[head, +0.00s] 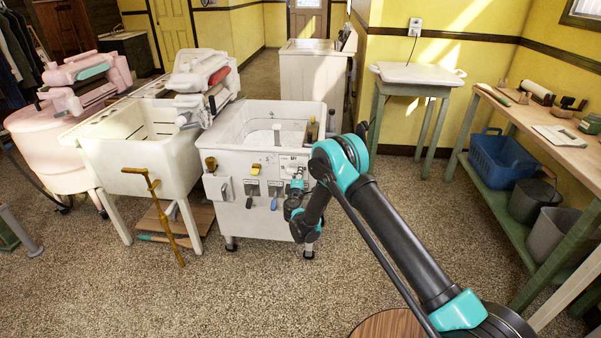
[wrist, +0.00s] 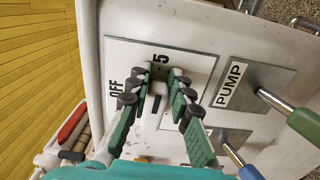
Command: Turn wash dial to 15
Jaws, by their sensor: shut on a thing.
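The washer (head: 248,163) is a white square tub with controls on its front. In the wrist view the white dial plate (wrist: 118,60) carries OFF at the left and a number at the top, of which a 5 shows; a fingertip may cover part of it. My gripper (wrist: 167,84) has its two green and dark fingers closed around the pale wash dial (wrist: 155,108), which shows only between them. The dial's exact setting is hard to read. In the head view my gripper (head: 295,190) is at the washer's front right, and my wrist hides the dial.
A PUMP plate (wrist: 250,85) with a green-handled lever (wrist: 303,126) lies right of my fingers in the wrist view; a blue-handled lever (wrist: 246,172) is below.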

